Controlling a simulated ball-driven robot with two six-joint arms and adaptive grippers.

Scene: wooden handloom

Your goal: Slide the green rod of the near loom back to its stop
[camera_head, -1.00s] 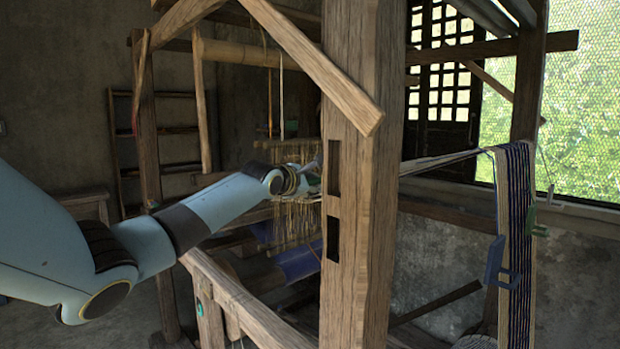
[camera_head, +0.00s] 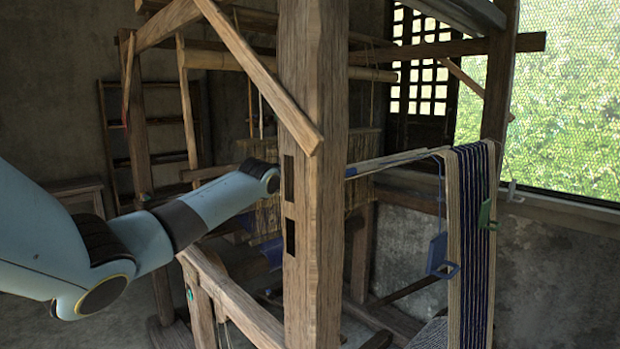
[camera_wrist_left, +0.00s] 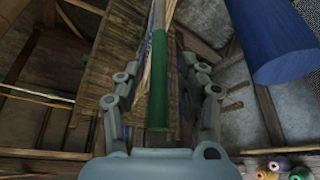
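The green rod (camera_wrist_left: 160,92) shows in the left wrist view as a dark green bar running up the middle, with a paler length beyond it. My left gripper (camera_wrist_left: 161,72) has one finger on each side of the rod, with a visible gap on both sides, so it is open around it. I cannot tell how deep the rod lies between the fingers. In the head view my left arm reaches to the near loom (camera_head: 316,230), and its gripper is hidden behind the thick front post. The green rod and its stop cannot be made out there. My right gripper is not in view.
Striped warp cloth (camera_head: 470,230) hangs at the right, with a blue clip (camera_head: 438,256) and a green clip (camera_head: 486,214) beside it. In the wrist view a blue roller (camera_wrist_left: 272,40) lies close at the upper right, and several yarn spools (camera_wrist_left: 278,166) sit lower right.

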